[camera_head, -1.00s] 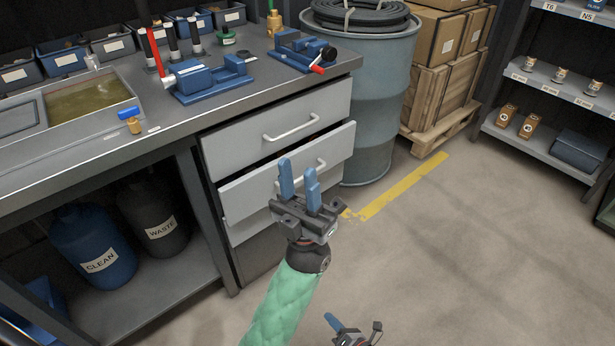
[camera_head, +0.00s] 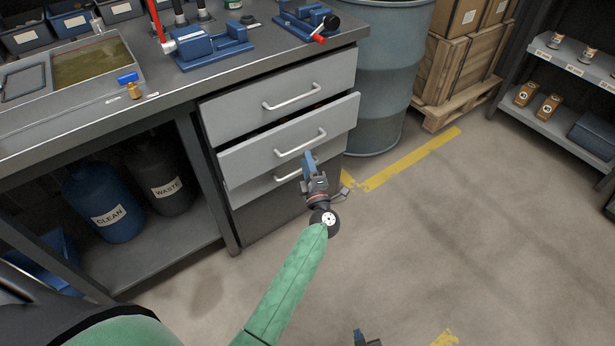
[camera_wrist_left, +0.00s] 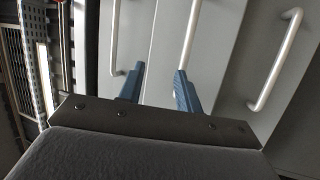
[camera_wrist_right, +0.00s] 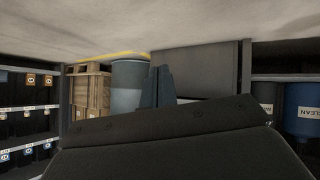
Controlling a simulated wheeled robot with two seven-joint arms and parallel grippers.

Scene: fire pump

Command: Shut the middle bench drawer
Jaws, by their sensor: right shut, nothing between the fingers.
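The middle bench drawer (camera_head: 245,158) is the grey front with a bar handle (camera_head: 301,143) under the top drawer. It stands out from the bench, with a dark gap above its front. My left gripper (camera_head: 309,157) is at the lower right of this front, and its fingers hide part of the drawers there. In the left wrist view, its two blue fingers (camera_wrist_left: 158,84) are apart, facing the drawer fronts, with the middle handle (camera_wrist_left: 191,40) near the right fingertip. I cannot tell whether they touch. My right gripper (camera_head: 365,338) barely shows at the bottom edge; in its wrist view (camera_wrist_right: 156,86) the fingers are together and empty.
The top drawer (camera_head: 235,112) looks shut. The bottom drawer (camera_head: 250,188) is partly hidden below the middle one. A blue-grey barrel (camera_head: 388,90) stands right of the bench. Blue and dark jugs (camera_head: 100,205) stand on the lower shelf. Floor to the right is clear.

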